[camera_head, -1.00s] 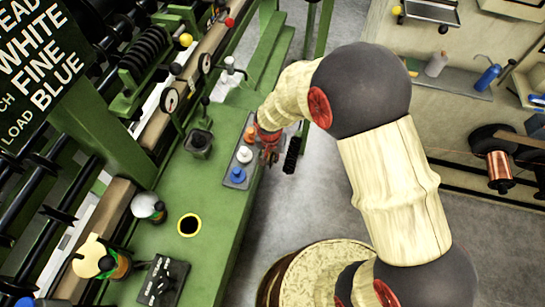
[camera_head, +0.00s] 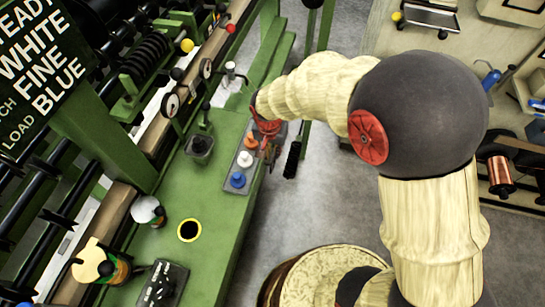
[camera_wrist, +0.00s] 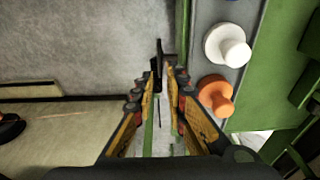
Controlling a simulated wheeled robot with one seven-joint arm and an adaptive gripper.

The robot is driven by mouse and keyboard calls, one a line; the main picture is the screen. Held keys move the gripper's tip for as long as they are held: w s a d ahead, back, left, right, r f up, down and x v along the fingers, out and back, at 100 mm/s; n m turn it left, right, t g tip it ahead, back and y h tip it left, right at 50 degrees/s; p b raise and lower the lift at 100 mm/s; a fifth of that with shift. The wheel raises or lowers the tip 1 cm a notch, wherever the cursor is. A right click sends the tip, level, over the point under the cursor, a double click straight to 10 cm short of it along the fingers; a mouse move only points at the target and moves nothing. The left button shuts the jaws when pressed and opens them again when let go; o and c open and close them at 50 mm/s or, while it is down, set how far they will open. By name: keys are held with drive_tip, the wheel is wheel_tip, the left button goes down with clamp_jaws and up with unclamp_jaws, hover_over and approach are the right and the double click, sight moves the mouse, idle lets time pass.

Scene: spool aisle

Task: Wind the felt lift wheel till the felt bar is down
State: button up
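A dark wheel-like part (camera_head: 291,160), seen nearly edge-on, stands off the right edge of the green bench. I take it for the felt lift wheel; its rim detail is too small to tell. My gripper (camera_head: 268,143) is by the bench edge, beside the button strip and a little up-left of that part. In the wrist view my gripper's fingers (camera_wrist: 161,82) stand apart with a gap between them. A thin dark part (camera_wrist: 158,60) shows at their tips; I cannot tell whether they touch it. I cannot make out the felt bar for sure.
The button strip holds an orange button (camera_head: 250,143), a white button (camera_head: 245,159) and a blue button (camera_head: 237,180), close left of my gripper. A black knob box (camera_head: 163,286) and a yellow-rimmed hole (camera_head: 189,230) lie nearer. Grey floor (camera_head: 325,195) right of the bench is clear.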

drive_tip(key=shift+s+r, duration=0.15)
drive_tip(key=shift+r, duration=1.15)
drive_tip(key=shift+s+n, duration=0.15)
drive_tip(key=shift+n, duration=0.35)
drive_tip(key=s+d+r+n+t, duration=0.1)
drive_tip(key=s+d+r, duration=0.4)
drive_tip(key=r, duration=0.3)
drive_tip(key=s+d+r+n+t+p, duration=0.1)
drive_tip(key=s+d+r, duration=0.3)
drive_tip(key=s+r, duration=0.3)
drive_tip(key=s+d+r+n+t+p, duration=0.1)
drive_tip(key=s+d+r, duration=0.4)
drive_tip(key=r, duration=0.5)
drive_tip(key=shift+s+d+r+t+y, duration=0.2)
drive_tip(key=shift+s+d+t+y, duration=0.1)
drive_tip(key=shift+s+t, duration=0.3)
